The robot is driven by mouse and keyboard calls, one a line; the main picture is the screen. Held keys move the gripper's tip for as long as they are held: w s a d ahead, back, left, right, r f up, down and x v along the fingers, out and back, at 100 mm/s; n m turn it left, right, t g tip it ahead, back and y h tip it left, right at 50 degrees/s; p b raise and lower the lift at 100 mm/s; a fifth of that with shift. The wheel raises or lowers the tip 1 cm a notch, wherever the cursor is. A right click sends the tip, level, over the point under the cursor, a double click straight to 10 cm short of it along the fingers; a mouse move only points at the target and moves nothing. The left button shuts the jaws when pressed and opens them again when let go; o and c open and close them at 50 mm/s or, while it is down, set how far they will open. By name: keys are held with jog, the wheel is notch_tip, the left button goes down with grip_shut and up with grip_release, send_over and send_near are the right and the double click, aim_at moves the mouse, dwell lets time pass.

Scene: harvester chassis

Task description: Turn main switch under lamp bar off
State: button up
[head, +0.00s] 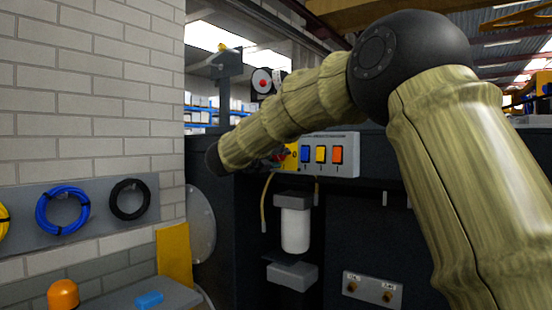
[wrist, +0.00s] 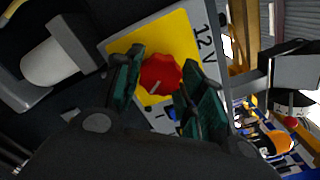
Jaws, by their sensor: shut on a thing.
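The main switch is a red rotary knob (wrist: 161,75) on a yellow plate (wrist: 182,45) with "12 V" lettering beside it, in the wrist view. My gripper (wrist: 160,82) has its two dark green fingers on either side of the knob, shut on it. A pale line shows on the knob's face. In the head view, the yellow plate (head: 291,156) shows at the left end of a grey switch panel (head: 346,140). My arm hides most of the gripper and knob there. I cannot make out a lamp bar for certain.
Blue, yellow and orange rocker switches (head: 320,154) sit right of the plate. A white filter canister (head: 295,228) hangs below. A brick wall (head: 90,100) with hose coils stands at the left. A blue item (head: 149,300) lies on a grey surface at the lower left.

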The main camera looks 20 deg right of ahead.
jog(key=shift+n+p, duration=2.2)
jog(key=shift+n, duration=3.3)
jog(key=o, duration=1)
jog(key=shift+a, duration=0.1)
jog(key=v, duration=1.2)
